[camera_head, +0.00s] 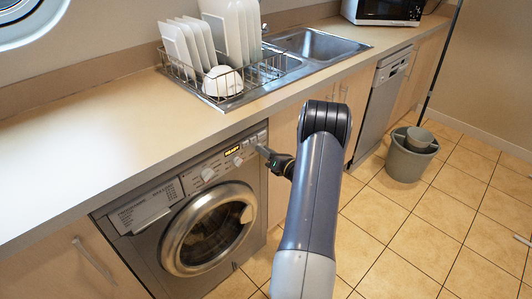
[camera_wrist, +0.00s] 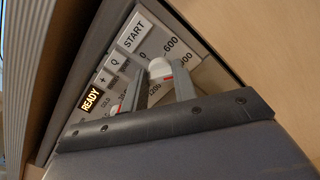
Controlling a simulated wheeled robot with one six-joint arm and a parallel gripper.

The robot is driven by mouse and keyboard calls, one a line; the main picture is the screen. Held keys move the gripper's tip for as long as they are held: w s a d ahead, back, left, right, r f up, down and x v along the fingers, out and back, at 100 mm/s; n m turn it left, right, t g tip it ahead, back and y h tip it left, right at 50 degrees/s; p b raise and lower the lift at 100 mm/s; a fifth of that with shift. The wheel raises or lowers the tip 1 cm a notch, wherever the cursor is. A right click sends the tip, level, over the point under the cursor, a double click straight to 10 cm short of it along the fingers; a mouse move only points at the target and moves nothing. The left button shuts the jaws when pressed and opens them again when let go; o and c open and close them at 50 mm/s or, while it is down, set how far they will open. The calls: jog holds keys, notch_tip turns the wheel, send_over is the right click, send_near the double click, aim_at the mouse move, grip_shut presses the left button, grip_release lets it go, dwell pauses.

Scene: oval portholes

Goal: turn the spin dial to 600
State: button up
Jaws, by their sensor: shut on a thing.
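The spin dial (camera_wrist: 159,67) is a white round knob with a red mark on the washing machine's panel. In the wrist view it sits between the two fingers of my gripper (camera_wrist: 163,88), which is shut on it. The red mark shows on the lower right of the knob, beside the right finger; I cannot tell exactly which number it meets. The "600" label (camera_wrist: 171,45) is above the knob, with "0" to its left and "1200" below. In the head view, my gripper (camera_head: 264,153) reaches the panel's right end and hides the dial.
The washing machine (camera_head: 208,235) stands under the counter (camera_head: 80,150). Its panel also has a lit READY display (camera_wrist: 91,99), a START button (camera_wrist: 133,32) and another white dial (camera_wrist: 116,108).

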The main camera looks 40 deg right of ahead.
jog(key=shift+a+n+b, duration=0.15)
jog(key=shift+n+b, duration=5.55)
jog(key=shift+b, duration=2.15)
jog(key=o, duration=1)
jog(key=shift+s, duration=0.1)
